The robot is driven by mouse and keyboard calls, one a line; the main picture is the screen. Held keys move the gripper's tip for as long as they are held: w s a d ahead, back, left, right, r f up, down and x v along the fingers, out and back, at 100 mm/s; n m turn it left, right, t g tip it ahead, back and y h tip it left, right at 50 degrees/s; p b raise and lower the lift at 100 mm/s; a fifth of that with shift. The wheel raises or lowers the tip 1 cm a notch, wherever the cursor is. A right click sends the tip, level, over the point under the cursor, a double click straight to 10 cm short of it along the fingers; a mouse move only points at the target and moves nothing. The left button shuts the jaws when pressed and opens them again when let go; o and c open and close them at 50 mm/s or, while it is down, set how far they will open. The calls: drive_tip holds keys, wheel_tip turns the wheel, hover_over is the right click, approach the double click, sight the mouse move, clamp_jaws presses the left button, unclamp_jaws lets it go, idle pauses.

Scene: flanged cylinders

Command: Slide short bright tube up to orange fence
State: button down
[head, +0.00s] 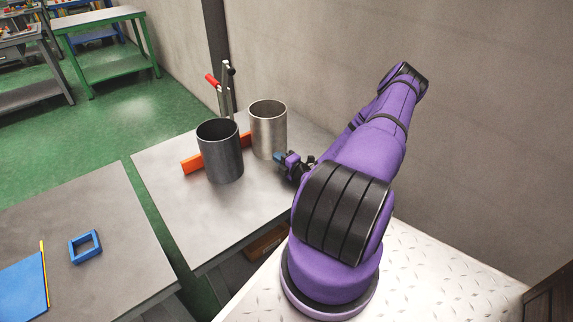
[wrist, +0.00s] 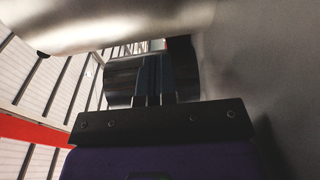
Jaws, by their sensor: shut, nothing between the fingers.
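The bright tube (head: 268,132) is a pale metal, open-topped cylinder standing upright on the grey table. The orange fence (head: 190,165) is a low bar running behind the dark tube toward the bright tube, whose body hides its far end. I cannot tell whether the bright tube touches it. My gripper (head: 281,157) is low at the right side of the bright tube, close to its base. In the wrist view, my gripper's fingers (wrist: 153,80) are together and empty, with a pale curved metal surface, likely the bright tube (wrist: 110,20), close alongside.
A dark tube (head: 220,152) stands upright left of the bright tube, in front of the fence. A red-handled clamp (head: 226,90) rises behind them. The table (head: 190,225) is clear at its front. Another table at left holds a blue square frame (head: 85,246) and a blue panel (head: 22,288).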

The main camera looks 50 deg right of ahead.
sight(274, 149)
drive_tip(key=shift+w+d, duration=0.45)
drive_tip(key=shift+d, duration=0.2)
drive_tip(key=shift+w+d, duration=0.4)
drive_tip(key=shift+d, duration=0.25)
